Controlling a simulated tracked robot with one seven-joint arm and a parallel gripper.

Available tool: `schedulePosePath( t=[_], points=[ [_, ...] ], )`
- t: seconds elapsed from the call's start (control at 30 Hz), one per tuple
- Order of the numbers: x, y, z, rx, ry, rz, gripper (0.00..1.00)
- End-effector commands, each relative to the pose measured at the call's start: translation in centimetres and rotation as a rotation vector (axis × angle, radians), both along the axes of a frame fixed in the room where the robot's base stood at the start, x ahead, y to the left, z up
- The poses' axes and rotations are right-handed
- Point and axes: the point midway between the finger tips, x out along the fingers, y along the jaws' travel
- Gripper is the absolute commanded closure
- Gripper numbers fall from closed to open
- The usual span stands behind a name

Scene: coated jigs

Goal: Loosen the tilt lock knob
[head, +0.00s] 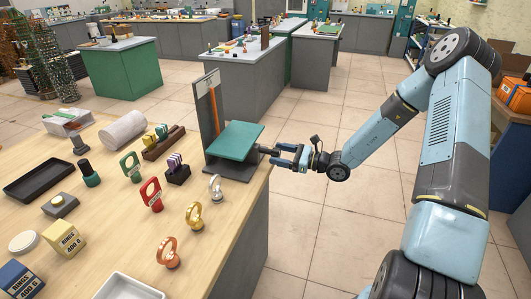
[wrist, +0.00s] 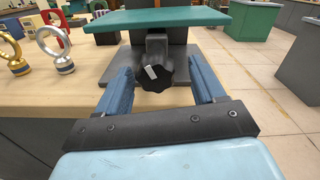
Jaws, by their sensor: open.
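The tilt lock knob (wrist: 153,74) is black and lobed, with a white mark on its face. It sits on a short grey stem under the green tilting plate (wrist: 170,17). In the head view the plate (head: 235,140) is fixed to a dark stand with an upright (head: 208,103) and lies nearly level. My gripper (wrist: 161,78) is open, its blue fingers on the left and right of the knob. I see gaps between fingers and knob. In the head view my gripper (head: 277,155) is at the table's right edge, and the knob is small there.
A silver ring-topped piece (head: 216,188), a gold one (head: 194,216) and a copper one (head: 168,252) stand along the wooden table's right side. A dark block with coloured pieces (head: 177,172) stands left of the jig. The floor right of the table is clear.

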Motion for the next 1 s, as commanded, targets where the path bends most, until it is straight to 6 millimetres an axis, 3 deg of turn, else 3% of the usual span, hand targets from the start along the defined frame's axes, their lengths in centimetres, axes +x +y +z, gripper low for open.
schedulePosePath(
  t=[0.3,0.7,1.0],
  points=[
    [1.2,3.5,0.0,0.001,0.001,0.001,0.31],
    [1.4,4.1,0.0,0.0,0.0,0.001,0.31],
    [1.4,4.1,0.0,0.0,0.0,0.001,0.6]
  ],
)
